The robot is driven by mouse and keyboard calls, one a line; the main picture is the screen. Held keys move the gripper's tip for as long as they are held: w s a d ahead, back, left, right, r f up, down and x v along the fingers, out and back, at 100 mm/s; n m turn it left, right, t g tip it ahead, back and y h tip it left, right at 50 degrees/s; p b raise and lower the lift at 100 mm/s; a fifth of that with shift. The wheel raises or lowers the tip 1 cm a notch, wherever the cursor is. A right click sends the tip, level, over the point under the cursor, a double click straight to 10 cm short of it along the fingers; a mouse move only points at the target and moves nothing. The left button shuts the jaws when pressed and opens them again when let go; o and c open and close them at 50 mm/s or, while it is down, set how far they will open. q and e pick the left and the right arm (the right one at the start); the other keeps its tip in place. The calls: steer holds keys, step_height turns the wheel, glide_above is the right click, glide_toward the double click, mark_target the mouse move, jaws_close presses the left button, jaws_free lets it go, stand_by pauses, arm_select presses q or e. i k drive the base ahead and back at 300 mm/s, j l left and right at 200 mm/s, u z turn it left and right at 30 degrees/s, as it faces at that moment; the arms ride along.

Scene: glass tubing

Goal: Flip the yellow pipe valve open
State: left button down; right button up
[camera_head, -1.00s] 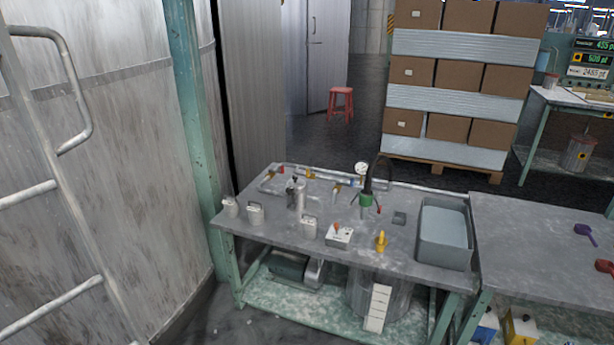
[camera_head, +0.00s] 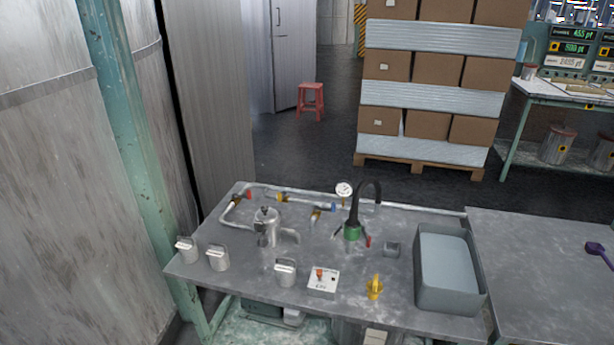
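A yellow valve-like piece (camera_head: 375,288) stands upright on the front of the grey metal table (camera_head: 420,316), right of a white box. Pipe tubing (camera_head: 305,202) runs along the table's back, with a small yellow fitting (camera_head: 282,198) near its left part. A short pipe (camera_head: 315,217) with an orange-yellow part and a blue end stands at mid-table. A red-tipped pipe bend (camera_head: 237,206) is at the back left. I cannot tell which of these yellow parts is the pipe valve, nor whether it is open or closed. Neither of my grippers is in view.
A white box with an orange switch (camera_head: 323,282), metal canisters (camera_head: 218,258), a metal pot (camera_head: 266,228), a black tap with green base (camera_head: 352,230), a round gauge (camera_head: 344,189) and a grey basin (camera_head: 448,280) share the table. A second table (camera_head: 545,275) adjoins right.

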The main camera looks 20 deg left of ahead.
mark_target(280, 196)
steer(key=i+j+z, duration=0.15)
steer(key=i+j, duration=0.3)
steer(key=i+j+z, duration=0.15)
steer(key=i+j, duration=0.25)
steer(key=j, duration=0.15)
